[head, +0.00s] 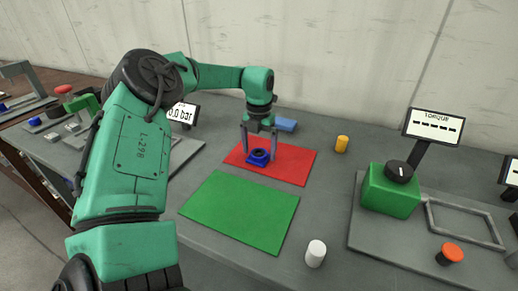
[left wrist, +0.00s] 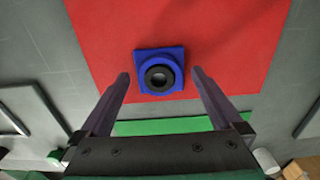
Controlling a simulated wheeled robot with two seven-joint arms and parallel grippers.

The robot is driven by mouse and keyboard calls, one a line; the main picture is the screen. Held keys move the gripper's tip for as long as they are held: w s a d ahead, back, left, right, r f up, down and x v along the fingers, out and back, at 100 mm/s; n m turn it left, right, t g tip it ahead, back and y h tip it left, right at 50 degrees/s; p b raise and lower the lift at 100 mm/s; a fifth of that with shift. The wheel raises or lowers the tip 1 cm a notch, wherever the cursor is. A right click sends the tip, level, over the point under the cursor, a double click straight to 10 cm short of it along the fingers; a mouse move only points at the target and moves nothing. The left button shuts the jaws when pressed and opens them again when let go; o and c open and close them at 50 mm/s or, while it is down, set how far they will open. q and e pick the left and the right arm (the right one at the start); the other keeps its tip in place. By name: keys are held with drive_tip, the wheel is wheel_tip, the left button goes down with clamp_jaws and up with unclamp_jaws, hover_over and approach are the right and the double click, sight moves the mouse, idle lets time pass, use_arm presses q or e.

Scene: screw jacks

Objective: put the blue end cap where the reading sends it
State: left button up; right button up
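The blue end cap (head: 258,157), a square blue piece with a dark ring on top, sits on the red mat (head: 298,162). In the left wrist view the cap (left wrist: 158,72) lies between my finger tips, with a gap on both sides. My left gripper (head: 259,152) is open above and around it, and no grip shows. The green mat (head: 240,212) lies bare in front of the red one. A display (head: 182,114) reads about "0.0 bar", its first digit partly hidden by my left arm. The torque display (head: 433,126) shows only dashes. My right gripper is not in view.
A white cylinder (head: 316,253) stands right of the green mat, a yellow one (head: 342,144) right of the red mat. A blue block (head: 285,125) lies behind. At right, a grey plate carries a green box (head: 389,191) with a knob and an orange button (head: 450,253).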

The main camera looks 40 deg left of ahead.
use_arm(q)
wheel_tip(320, 180, up, 12)
idle(0.4)
idle(0.3)
